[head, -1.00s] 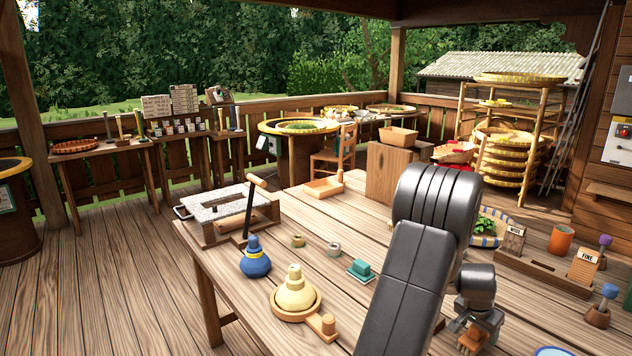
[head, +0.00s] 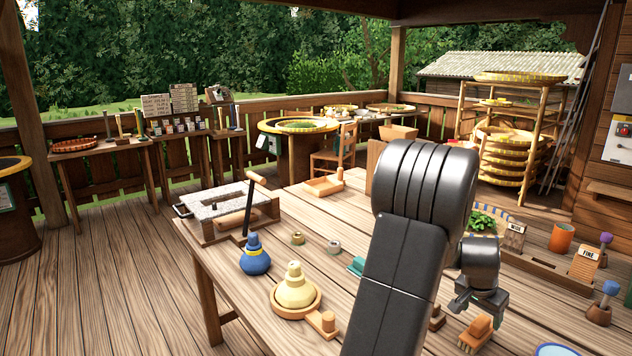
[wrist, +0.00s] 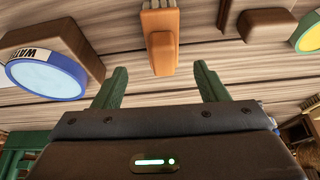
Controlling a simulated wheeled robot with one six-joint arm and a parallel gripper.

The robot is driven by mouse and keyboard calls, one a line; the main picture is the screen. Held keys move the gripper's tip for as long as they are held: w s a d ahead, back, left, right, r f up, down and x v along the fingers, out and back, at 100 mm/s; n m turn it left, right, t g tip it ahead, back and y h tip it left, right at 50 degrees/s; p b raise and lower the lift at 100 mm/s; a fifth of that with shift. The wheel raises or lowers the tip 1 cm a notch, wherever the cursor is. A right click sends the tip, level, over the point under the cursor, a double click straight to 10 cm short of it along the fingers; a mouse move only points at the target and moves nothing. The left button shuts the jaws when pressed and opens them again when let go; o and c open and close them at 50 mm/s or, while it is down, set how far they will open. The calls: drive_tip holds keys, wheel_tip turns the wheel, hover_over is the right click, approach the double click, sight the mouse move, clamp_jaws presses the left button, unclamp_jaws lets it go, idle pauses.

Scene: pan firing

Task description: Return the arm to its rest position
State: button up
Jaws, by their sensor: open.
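My gripper (head: 482,300) is above the right part of the wooden table (head: 235,283) in the head view, with my arm rising at the picture's middle right. In the wrist view my gripper (wrist: 160,88) shows two green fingers spread apart with nothing between them. A small orange-brown wooden brush (head: 475,334) lies on the table just below the gripper in the head view. It also shows in the wrist view (wrist: 160,45), beyond the fingertips and apart from them.
A blue-rimmed dish labelled WATER (wrist: 45,75) sits near the brush. A label holder marked FINE (head: 587,263) stands at the right.

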sight(479, 329)
drive_tip(key=x, duration=0.9)
drive_tip(key=shift+w+a+f+p, duration=0.1)
drive_tip(key=shift+w+f+p, duration=0.1)
drive_tip(key=shift+p, duration=0.1)
drive_tip(key=shift+s+r, duration=0.1)
drive_tip(key=shift+r, duration=0.1)
